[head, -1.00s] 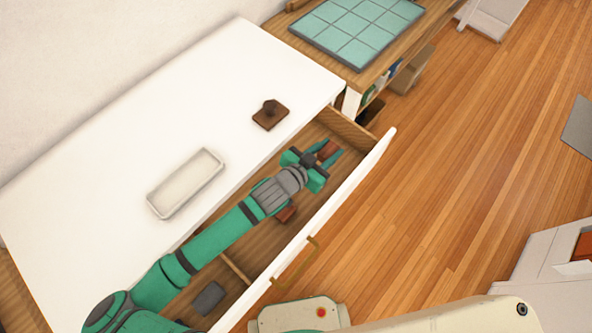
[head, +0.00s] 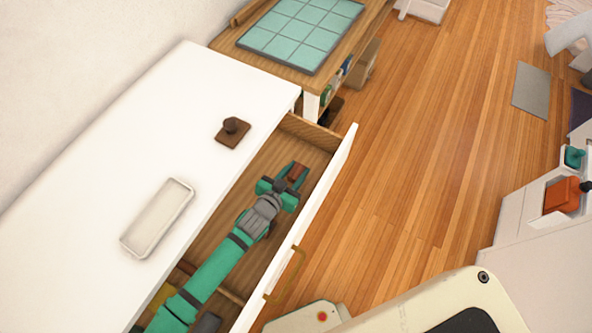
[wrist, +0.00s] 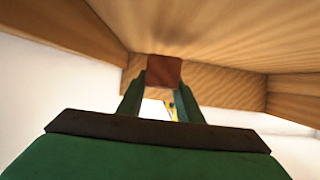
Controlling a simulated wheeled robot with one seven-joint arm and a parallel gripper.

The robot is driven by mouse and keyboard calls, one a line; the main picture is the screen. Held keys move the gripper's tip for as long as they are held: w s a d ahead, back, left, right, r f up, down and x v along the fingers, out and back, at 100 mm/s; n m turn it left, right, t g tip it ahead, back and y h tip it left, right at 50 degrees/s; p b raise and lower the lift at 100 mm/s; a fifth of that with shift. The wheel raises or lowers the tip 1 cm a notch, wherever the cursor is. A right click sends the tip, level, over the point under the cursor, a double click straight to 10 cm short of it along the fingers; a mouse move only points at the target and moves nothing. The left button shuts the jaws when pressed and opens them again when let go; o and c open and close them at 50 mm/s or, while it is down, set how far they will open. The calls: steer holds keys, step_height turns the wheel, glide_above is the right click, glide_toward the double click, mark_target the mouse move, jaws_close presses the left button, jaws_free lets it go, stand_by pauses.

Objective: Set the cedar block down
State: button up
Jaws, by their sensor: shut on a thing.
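The cedar block (head: 297,172) is a small reddish-brown piece held between the green fingers of my gripper (head: 293,177). In the wrist view the block (wrist: 164,70) sits at the fingertips, with a finger on each side. My gripper is shut on it, inside the open drawer (head: 288,148) and near its far end. I cannot tell whether the block touches the drawer floor.
The white cabinet top (head: 150,130) holds a pale tray (head: 158,218) and a dark brown knobbed piece (head: 233,132). The drawer's white front (head: 318,215) runs close along the right of my arm. Wooden floor lies beyond it.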

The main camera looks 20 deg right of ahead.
steer(key=shift+f, duration=0.1)
steer(key=shift+d+f, duration=0.1)
steer(key=shift+s+f, duration=0.1)
steer(key=shift+f, duration=0.35)
steer(key=o, duration=1)
steer(key=shift+f, duration=0.1)
steer(key=shift+a+r, duration=0.2)
steer(key=shift+r, duration=0.1)
steer(key=v, duration=0.8)
steer(key=r+v, duration=0.1)
steer(key=v, duration=0.3)
steer(key=shift+d, duration=0.1)
